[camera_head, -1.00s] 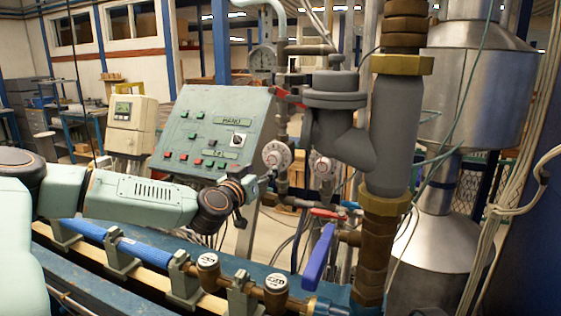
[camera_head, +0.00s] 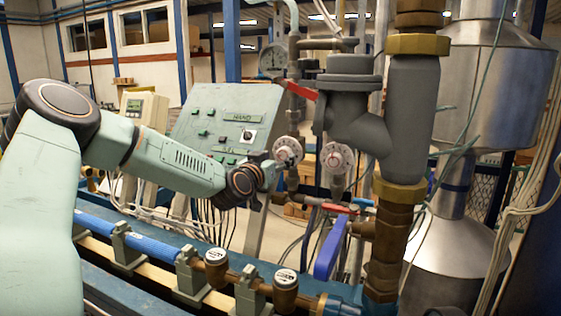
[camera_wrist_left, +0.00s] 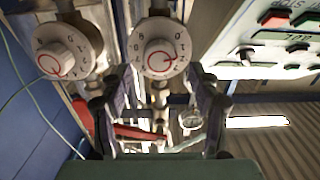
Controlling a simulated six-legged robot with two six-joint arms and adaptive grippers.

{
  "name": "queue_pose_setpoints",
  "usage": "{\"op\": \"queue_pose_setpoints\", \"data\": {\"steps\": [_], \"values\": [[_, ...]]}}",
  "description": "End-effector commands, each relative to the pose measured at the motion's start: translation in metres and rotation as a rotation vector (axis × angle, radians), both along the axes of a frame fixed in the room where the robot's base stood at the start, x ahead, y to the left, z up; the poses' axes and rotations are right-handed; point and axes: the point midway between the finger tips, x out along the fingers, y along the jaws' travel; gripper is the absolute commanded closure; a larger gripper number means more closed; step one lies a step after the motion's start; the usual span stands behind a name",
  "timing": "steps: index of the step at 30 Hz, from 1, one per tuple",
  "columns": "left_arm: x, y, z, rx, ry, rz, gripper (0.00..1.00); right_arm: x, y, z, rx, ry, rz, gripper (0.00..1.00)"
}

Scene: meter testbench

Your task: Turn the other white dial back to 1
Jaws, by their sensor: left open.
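Two round white dials sit side by side on the pipework. In the head view the left dial (camera_head: 289,151) is next to the panel, and the right dial (camera_head: 337,159) is beside the grey valve body. In the left wrist view the panel-side dial (camera_wrist_left: 160,48) is straight ahead between the finger lines, and the other dial (camera_wrist_left: 66,50) is to the left. Both show numbers and a red mark; the exact settings are too small to tell. My left gripper (camera_head: 268,182) is open just below and left of the panel-side dial; its spread fingers (camera_wrist_left: 160,108) hold nothing. My right gripper is out of view.
A sloped control panel (camera_head: 222,120) stands left of the dials. A grey valve body (camera_head: 352,100) and a thick brown pipe (camera_head: 383,245) rise on the right. Red lever handles (camera_head: 328,207) and a blue lever (camera_head: 330,247) lie below the dials.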

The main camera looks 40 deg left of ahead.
Motion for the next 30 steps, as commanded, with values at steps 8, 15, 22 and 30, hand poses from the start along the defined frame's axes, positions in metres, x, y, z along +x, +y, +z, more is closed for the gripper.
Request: {"op": "queue_pose_setpoints", "data": {"steps": [8,15,22,30], "values": [[0.022,0.007,-0.001,0.003,0.002,0.000,0.39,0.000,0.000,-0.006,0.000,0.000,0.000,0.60],[0.027,0.008,0.000,0.000,0.001,-0.001,0.39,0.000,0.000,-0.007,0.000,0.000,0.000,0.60],[0.027,0.008,0.000,-0.001,0.000,0.000,0.44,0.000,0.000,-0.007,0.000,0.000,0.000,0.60],[0.027,0.008,0.000,-0.001,0.000,0.000,0.67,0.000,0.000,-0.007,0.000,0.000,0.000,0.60]]}}
